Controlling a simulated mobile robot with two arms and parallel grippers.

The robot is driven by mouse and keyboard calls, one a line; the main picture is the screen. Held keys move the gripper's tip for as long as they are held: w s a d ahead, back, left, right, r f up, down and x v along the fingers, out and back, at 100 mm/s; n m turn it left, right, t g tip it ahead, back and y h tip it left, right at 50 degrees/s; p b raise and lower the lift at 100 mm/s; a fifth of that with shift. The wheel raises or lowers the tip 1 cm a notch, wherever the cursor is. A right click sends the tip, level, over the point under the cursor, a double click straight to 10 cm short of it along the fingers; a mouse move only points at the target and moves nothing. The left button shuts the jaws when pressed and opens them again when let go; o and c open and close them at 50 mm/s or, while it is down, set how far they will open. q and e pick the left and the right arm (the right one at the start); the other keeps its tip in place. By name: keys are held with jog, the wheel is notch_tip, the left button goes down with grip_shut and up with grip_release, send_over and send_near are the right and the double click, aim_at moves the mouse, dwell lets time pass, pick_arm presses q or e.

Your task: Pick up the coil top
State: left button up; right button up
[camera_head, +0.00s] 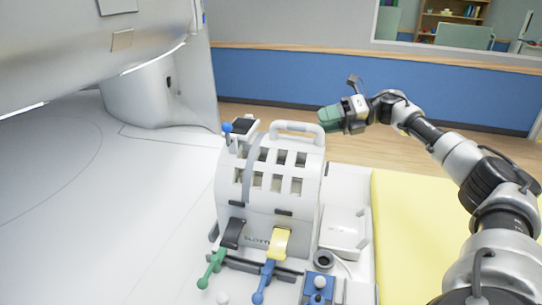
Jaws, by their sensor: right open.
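The coil top (290,205) is a white curved shell with rows of rectangular openings and a raised handle (298,129) at its top back. It stands on the white bed in the middle of the head view. My right gripper (326,118) reaches in from the right, with green finger parts pointing left. In the picture it sits just above and right of the handle; I cannot tell the exact distance in depth. It is open, with nothing seen in it. My left gripper is not in view.
A black latch (233,233) and a yellow latch (280,243) sit at the coil's front, with green (211,270) and blue (264,283) levers below. The large white scanner (90,50) fills the upper left. A yellow pad (420,225) lies at right.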

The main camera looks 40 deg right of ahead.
aim_at(308, 127)
jog(key=p+x, duration=0.2)
jog(key=x, duration=0.2)
jog(key=shift+w+a+f+p, duration=0.1)
jog(key=shift+a+f+p, duration=0.05)
jog(key=shift+p, duration=0.15)
jog(key=shift+a, duration=0.2)
jog(key=shift+w+d+f, duration=0.1)
jog(key=shift+f, duration=0.05)
jog(key=shift+c, duration=0.6)
grip_shut()
jog(key=shift+f, duration=0.2)
jog(key=shift+r, duration=0.15)
